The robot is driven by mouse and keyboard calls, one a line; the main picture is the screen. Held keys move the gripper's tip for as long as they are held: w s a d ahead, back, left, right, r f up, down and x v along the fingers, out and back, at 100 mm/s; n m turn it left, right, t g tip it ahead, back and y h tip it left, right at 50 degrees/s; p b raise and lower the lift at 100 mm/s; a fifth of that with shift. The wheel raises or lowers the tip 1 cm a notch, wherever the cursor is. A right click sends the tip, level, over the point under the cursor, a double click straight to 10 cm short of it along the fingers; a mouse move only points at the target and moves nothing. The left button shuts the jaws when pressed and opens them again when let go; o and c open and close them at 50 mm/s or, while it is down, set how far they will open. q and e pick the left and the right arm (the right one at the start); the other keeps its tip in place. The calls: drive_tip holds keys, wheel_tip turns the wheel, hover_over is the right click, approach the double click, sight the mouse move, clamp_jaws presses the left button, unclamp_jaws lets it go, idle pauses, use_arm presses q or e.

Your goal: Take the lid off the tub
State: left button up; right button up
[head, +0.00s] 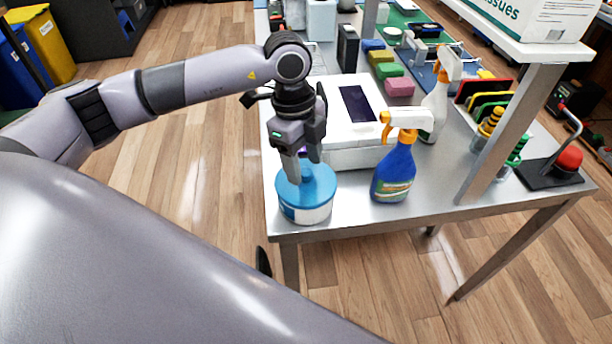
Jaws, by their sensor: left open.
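The tub (306,214) is white with a label and stands upright at the near left corner of the table. Its blue lid (322,192) sits on top of it. My left gripper (304,172) points down directly over the lid, with its fingertips at or just above the lid's middle. It is open, with a finger to each side of the middle. Whether the fingers touch the lid cannot be told. The middle of the lid is partly hidden by the fingers. My right gripper is not in view.
A blue spray bottle (395,172) stands to the right of the tub, and a white one (437,105) behind it. A white box-shaped device (345,158) with a dark screen is close behind the tub. A shelf post (512,135) rises at the right. The table's front edge is near.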

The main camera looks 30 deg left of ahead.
use_arm(q)
drive_tip(key=shift+d+f, duration=0.1)
drive_tip(key=shift+f, duration=0.55)
clamp_jaws()
drive_tip(key=shift+r, duration=0.1)
